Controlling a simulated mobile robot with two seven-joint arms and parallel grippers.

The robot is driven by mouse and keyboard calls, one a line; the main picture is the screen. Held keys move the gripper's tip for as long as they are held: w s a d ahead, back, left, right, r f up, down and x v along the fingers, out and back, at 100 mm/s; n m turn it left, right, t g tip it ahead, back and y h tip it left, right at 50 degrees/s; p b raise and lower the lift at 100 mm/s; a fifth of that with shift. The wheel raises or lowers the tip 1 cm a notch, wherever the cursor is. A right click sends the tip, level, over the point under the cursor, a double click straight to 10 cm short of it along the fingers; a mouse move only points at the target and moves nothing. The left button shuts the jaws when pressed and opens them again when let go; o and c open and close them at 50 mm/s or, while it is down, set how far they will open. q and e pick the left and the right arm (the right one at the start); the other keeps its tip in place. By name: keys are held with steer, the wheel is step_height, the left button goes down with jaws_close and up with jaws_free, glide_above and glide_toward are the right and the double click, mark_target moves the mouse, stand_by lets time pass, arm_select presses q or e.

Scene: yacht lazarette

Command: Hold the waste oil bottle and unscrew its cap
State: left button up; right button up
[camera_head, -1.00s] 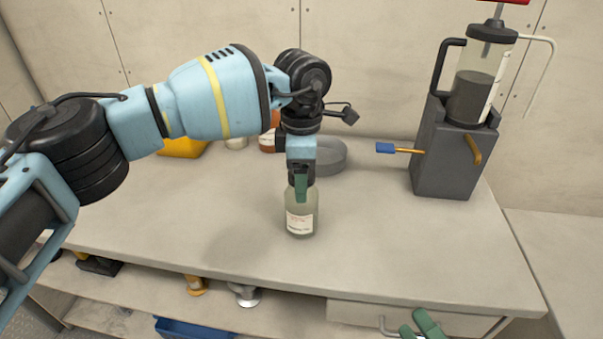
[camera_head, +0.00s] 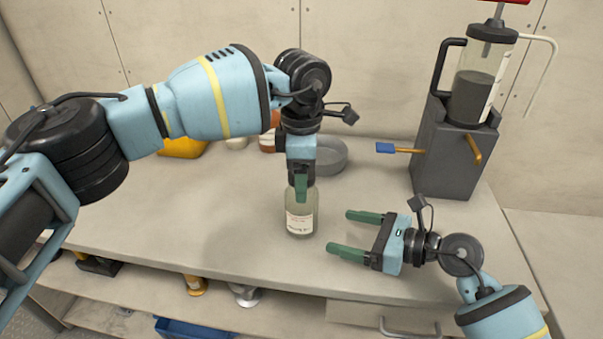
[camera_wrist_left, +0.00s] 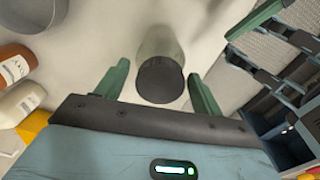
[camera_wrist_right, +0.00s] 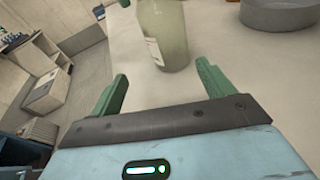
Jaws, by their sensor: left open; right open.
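The waste oil bottle (camera_head: 300,214), pale green and translucent with a white label, stands upright near the front middle of the worktop. Its dark round cap (camera_wrist_left: 160,80) shows from above in the left wrist view, between the open fingers of my left gripper (camera_wrist_left: 160,90). In the head view my left gripper (camera_head: 301,187) points down over the bottle and hides the cap. My right gripper (camera_head: 356,234) is open and level, to the right of the bottle, with its fingers pointing at it. The right wrist view shows the bottle (camera_wrist_right: 165,35) beyond the fingertips, apart from them.
A grey round pan (camera_head: 330,157) and other bottles (camera_head: 267,138) stand behind my left gripper. A grey block with a clear pump canister (camera_head: 475,95) stands at the back right, with a blue-tipped orange handle (camera_head: 385,148) sticking out left. The worktop left of the bottle is clear.

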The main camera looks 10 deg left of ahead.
mark_target(317, 220)
steer(key=shift+w+a+n+g+h, duration=0.1)
steer(key=shift+w+n+g+h, duration=0.3)
steer(key=shift+w, duration=0.6)
steer(key=shift+a, duration=0.1)
steer(key=shift+x, duration=4.9)
steer(key=shift+w, duration=0.1)
steer(key=shift+c, duration=0.3)
steer(key=c, duration=0.7)
arm_select(q)
steer(key=shift+c, duration=0.5)
